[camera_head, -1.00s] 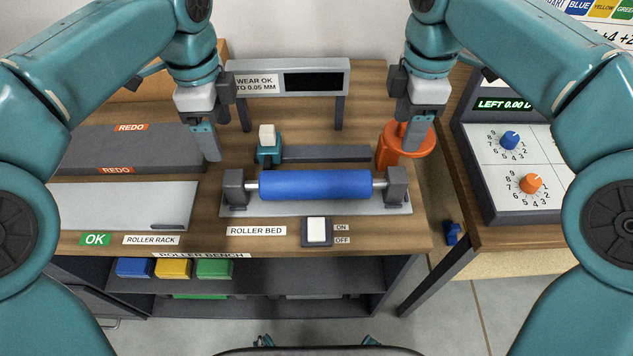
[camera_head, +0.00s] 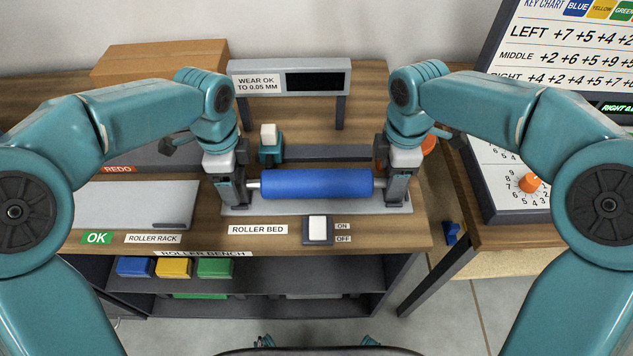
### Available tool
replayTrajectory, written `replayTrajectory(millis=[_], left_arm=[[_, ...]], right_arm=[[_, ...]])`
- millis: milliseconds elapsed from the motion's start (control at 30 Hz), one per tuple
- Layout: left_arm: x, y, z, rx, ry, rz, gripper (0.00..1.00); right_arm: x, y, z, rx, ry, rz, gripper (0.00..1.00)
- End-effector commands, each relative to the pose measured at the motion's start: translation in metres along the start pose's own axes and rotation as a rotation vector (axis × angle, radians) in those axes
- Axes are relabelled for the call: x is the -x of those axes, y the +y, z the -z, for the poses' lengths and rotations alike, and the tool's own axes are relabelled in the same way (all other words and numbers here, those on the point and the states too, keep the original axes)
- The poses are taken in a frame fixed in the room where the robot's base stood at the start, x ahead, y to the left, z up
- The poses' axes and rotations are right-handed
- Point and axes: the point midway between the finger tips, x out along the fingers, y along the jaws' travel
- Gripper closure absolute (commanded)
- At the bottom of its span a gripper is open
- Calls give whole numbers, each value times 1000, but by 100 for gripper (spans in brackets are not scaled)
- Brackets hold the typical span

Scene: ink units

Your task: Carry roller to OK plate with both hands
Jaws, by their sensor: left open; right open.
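The blue roller (camera_head: 317,184) lies level on the roller bed (camera_head: 300,209), its ends at the two end supports. My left gripper (camera_head: 234,192) is open and lowered at the roller's left end, in front of the left support. My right gripper (camera_head: 397,190) is open and lowered at the roller's right end, hiding most of the right support. I cannot tell whether the fingers touch the shaft ends. The OK plate is the pale grey plate (camera_head: 135,204) on the roller rack at the left, with a green OK label (camera_head: 97,237) at its front edge; it is bare.
A white switch (camera_head: 318,228) sits in front of the bed. A gauge with a white block (camera_head: 268,134) and a display (camera_head: 313,81) stand behind it. The grey REDO plate is partly hidden by my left arm. An orange object (camera_head: 429,144) is behind my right gripper.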

Motion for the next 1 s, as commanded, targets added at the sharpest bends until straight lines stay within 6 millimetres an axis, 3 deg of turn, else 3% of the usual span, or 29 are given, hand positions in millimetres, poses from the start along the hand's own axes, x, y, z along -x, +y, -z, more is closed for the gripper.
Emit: replayTrajectory(millis=[200,567,667,767,800,833,1000], left_arm=[[-24,0,0,-1,-1,-1,23],[-29,0,0,-1,0,0,23],[-28,0,0,-1,0,0,49],[-28,0,0,-1,0,0,82],[-28,0,0,-1,0,0,95],[-28,0,0,-1,0,0,100],[-27,0,0,0,0,2,100]], right_arm=[[-24,0,0,-1,0,2,40],[-29,0,0,0,0,0,40],[-28,0,0,0,0,0,66],[-28,0,0,0,0,0,99],[-28,0,0,0,0,0,100],[-28,0,0,0,0,0,100],[-27,0,0,0,0,-2,100]])
